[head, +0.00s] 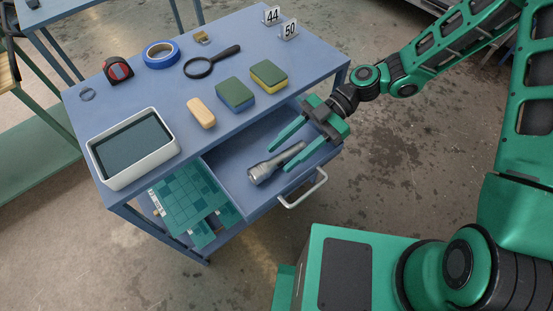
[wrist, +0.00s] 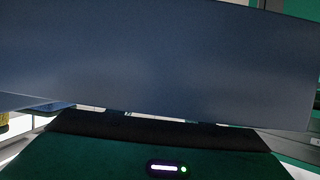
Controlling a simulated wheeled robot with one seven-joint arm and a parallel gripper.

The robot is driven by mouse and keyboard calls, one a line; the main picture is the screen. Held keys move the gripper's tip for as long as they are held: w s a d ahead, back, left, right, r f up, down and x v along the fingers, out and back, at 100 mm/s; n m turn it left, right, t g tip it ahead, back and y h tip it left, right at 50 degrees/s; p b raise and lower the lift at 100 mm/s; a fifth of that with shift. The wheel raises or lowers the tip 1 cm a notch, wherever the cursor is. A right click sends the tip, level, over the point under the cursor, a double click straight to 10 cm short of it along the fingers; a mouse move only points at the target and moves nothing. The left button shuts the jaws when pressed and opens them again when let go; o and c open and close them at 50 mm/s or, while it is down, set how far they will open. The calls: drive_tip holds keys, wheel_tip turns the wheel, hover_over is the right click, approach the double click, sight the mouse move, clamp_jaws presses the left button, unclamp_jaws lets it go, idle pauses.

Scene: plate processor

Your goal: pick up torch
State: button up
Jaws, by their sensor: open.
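The torch (head: 262,172) is grey metal and lies in the open drawer (head: 228,176) of the blue table. Its wide head points to the lower left and its handle runs to the upper right. My gripper (head: 267,158) is open, with its two green fingers pointing left over the drawer. The torch does not show in the wrist view, where a plain blue surface (wrist: 160,65) fills most of the picture.
The table top (head: 150,95) bears a white tray (head: 180,152), sponges (head: 236,94), a tan block (head: 201,112), a magnifier (head: 198,68), blue tape (head: 161,54) and a tape measure (head: 118,70). The drawer handle (head: 303,189) sticks out in front. The table edge is close to my gripper.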

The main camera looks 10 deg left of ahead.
drive_tip(key=shift+x, duration=0.95)
clamp_jaws()
drive_tip(key=shift+r, duration=0.1)
